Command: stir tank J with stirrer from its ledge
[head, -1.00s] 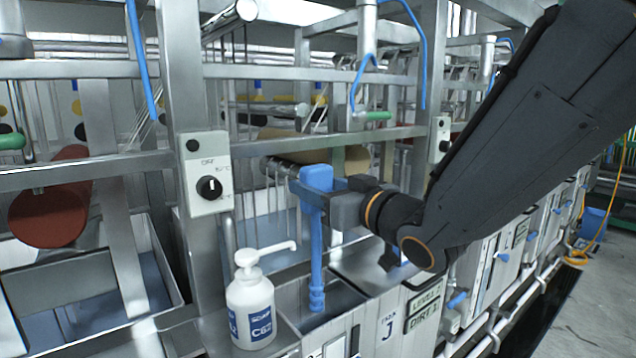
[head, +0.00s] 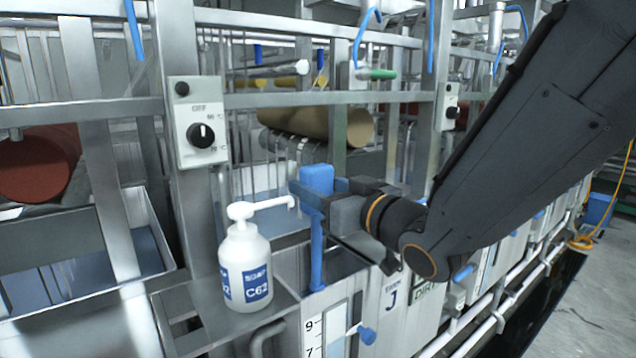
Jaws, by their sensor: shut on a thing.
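My gripper (head: 322,193) is shut on the blue stirrer (head: 317,240) near its thick top block. The tank's front carries the letter J, a level scale with a 9 and a 7, and a dark sign partly covered by my arm.
A white pump bottle (head: 246,262) marked C62 stands on the steel ledge left of the stirrer, its spout pointing at it. A dial box (head: 198,122) sits on the post above. Steel rails (head: 330,98) cross behind the gripper.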

